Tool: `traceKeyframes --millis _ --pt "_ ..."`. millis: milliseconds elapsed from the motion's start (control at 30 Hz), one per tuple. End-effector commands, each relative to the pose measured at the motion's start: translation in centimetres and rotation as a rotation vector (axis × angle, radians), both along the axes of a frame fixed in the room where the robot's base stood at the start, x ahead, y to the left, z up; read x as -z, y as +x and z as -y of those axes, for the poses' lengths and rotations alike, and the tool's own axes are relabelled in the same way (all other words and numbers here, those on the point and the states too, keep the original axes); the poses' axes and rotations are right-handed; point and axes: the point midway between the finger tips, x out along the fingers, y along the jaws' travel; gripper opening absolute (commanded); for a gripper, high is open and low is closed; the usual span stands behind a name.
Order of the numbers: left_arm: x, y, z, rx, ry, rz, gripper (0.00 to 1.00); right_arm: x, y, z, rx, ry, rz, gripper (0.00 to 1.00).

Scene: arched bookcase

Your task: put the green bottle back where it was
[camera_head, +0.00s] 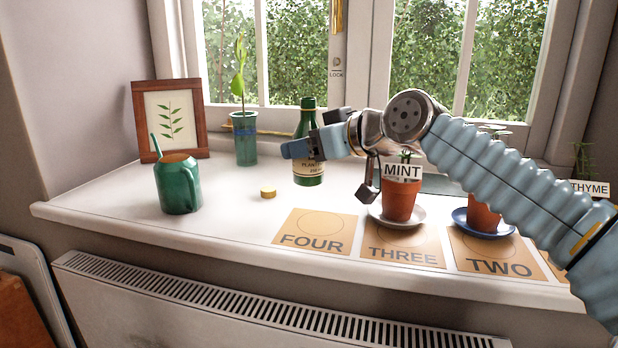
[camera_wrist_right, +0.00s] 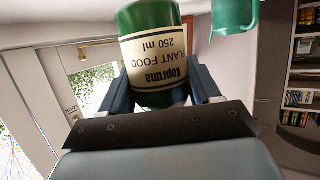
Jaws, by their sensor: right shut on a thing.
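The green bottle (camera_head: 309,174), with a cream "Plant Food" label, stands upright at the windowsill's middle in the head view. My right gripper (camera_head: 303,146) reaches in from the right and is shut on it; one finger crosses its front. In the right wrist view the bottle (camera_wrist_right: 155,55) sits between the two fingers (camera_wrist_right: 163,88), its label upside down. I cannot tell whether its base touches the sill. My left gripper is not in view.
On the sill (camera_head: 110,200) are a green watering can (camera_head: 178,186), yellow cap (camera_head: 268,191), green vase with a sprig (camera_head: 245,150), picture frame (camera_head: 140,110), mint pot (camera_head: 398,205) on a saucer, and a pot on a blue saucer (camera_head: 462,222). Numbered cards, including FOUR (camera_head: 315,228), line the front.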

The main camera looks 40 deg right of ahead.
Motion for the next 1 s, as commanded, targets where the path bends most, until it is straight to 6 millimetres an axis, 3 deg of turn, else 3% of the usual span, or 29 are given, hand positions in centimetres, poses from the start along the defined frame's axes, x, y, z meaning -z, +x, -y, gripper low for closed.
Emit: traceKeyframes --millis 267,433,1000 --pt "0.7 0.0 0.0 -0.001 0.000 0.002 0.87 2.0 1.3 1.0 -0.001 0.001 0.002 0.19" --pt "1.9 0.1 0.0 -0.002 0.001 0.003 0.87 4.9 1.4 1.1 -0.001 0.002 0.002 0.19" --pt "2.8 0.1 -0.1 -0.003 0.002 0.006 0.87 5.9 1.4 1.1 0.000 0.000 0.003 0.19"
